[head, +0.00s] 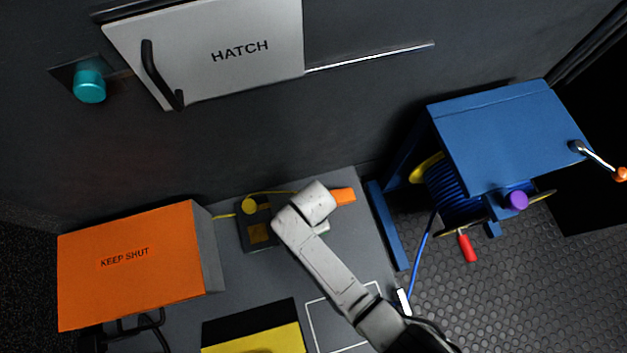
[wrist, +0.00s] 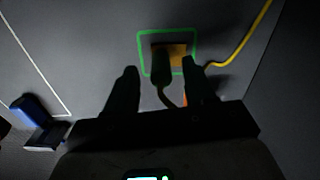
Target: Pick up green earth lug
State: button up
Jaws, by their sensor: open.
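In the wrist view, a dark, greenish cylindrical piece (wrist: 162,73) that looks like the earth lug stands between the fingers of my gripper (wrist: 159,66). A dark lead curls from its lower end. Its far end overlaps a copper-coloured plate (wrist: 177,50) inside a green square outline (wrist: 168,32). My gripper is open, with a finger on each side of the piece. I cannot tell whether either finger touches it. In the head view, my arm hides the lug and the fingertips.
An orange KEEP SHUT box (head: 130,265) stands at the left. A blue cable reel stand (head: 500,135) is at the right. A yellow cable (wrist: 245,47) crosses the surface. A white-outlined area (head: 318,318) lies nearer me.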

notch_tip(320, 180, down, 3)
jog(key=shift+b, duration=0.7)
jog(key=shift+c, duration=0.5)
grip_shut()
